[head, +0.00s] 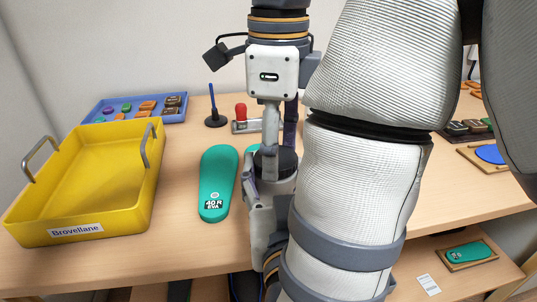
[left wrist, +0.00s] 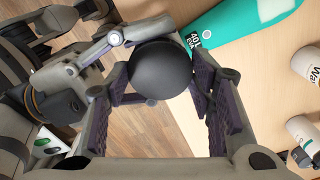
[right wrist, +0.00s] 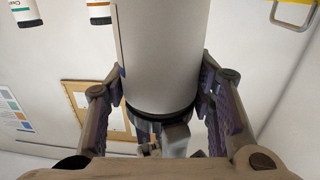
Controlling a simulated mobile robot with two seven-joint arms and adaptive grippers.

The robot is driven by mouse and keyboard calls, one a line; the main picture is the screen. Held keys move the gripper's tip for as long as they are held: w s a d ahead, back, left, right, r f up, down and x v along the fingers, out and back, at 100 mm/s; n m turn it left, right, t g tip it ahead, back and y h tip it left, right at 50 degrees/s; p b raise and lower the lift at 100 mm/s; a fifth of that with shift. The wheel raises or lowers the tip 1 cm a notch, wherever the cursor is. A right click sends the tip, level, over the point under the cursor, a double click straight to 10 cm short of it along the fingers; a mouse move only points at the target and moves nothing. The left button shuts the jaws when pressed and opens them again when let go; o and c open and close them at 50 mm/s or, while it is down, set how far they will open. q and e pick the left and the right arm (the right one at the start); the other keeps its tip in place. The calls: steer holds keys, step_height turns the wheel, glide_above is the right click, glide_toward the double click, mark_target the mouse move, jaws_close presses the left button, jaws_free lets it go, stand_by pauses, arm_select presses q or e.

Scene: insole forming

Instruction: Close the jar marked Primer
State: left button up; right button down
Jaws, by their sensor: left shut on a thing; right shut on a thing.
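A black round lid (head: 272,160) is between the fingers of my left gripper (head: 274,150), which points straight down. The lid fills the gap between the finger pads in the left wrist view (left wrist: 165,70). My right gripper (right wrist: 161,85) is shut on a pale grey cylindrical jar (right wrist: 160,45) and holds it above the table front. The black lid sits at the jar's mouth end in the right wrist view. I cannot tell whether it is fully tight. The jar's label is hidden, and my right arm covers much of the jar in the head view.
A yellow tray (head: 150,195) marked Brovellane stands at the left. A green insole (head: 216,180) marked 40 R EVA lies beside my grippers. A blue tray (head: 98,108) of small blocks and a red-handled clamp (head: 241,113) are behind. White labelled containers (left wrist: 301,130) stand nearby.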

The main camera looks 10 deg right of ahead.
arm_select(q)
steer(key=m, duration=0.3)
steer(key=o, duration=1.3)
steer(key=shift+r, duration=2.3)
steer(key=shift+c, duration=0.5)
step_height(320, 180, up, 3)
steer(key=n, duration=0.3)
steer(key=shift+r, duration=0.2)
